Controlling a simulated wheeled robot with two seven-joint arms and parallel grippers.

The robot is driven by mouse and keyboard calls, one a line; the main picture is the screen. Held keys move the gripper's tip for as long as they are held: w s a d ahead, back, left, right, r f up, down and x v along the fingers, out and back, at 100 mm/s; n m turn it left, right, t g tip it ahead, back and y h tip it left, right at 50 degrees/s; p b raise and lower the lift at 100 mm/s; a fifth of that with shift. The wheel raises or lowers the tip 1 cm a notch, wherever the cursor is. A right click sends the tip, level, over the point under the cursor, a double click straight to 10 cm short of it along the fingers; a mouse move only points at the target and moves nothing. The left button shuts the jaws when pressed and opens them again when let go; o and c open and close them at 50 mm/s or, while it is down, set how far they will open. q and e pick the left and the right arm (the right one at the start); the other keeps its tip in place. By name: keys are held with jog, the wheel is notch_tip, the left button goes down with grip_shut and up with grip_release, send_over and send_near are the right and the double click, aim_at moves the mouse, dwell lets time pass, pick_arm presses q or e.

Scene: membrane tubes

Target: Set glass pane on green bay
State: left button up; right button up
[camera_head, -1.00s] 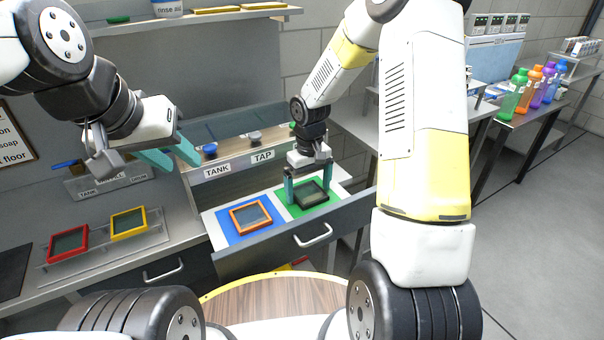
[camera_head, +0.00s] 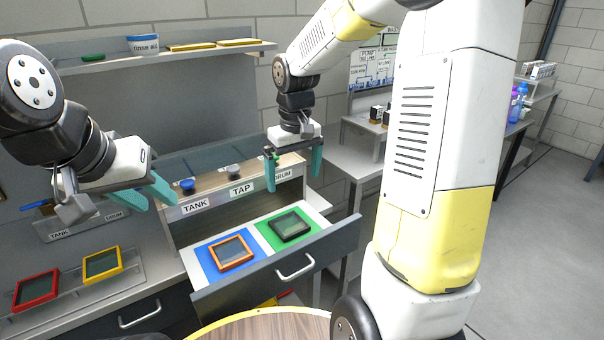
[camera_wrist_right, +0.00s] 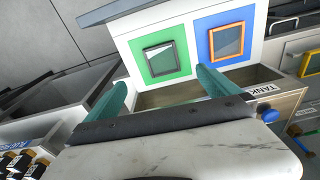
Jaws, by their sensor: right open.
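A black-framed glass pane (camera_head: 290,227) lies flat on the green bay (camera_head: 266,237) in the open drawer. It also shows on the green in the right wrist view (camera_wrist_right: 161,59). An orange-framed pane (camera_head: 232,252) lies on the blue bay (camera_head: 207,266) beside it. My right gripper (camera_head: 293,180) is open and empty, raised above and behind the black-framed pane, near the DRUM label. My left gripper (camera_head: 160,197) hangs open and empty left of the TANK label, away from the drawer.
Red (camera_head: 37,288) and yellow (camera_head: 102,264) framed panes sit on a rack at the left. A labelled box front (camera_head: 240,188) with knobs stands behind the drawer (camera_head: 334,247). A shelf (camera_head: 180,55) hangs above. Floor at the right is clear.

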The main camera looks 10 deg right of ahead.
jog(key=s+d+r+m+t+y, duration=0.1)
jog(key=s+r+t, duration=0.1)
jog(key=s+r, duration=0.3)
jog(key=s+d+r+m+t+y, duration=0.1)
jog(key=s+r+m+t, duration=0.1)
jog(key=s, duration=1.1)
notch_tip(320, 180, up, 3)
jog(key=shift+f+t, duration=0.1)
jog(key=shift+t, duration=0.5)
jog(key=shift+d, duration=0.1)
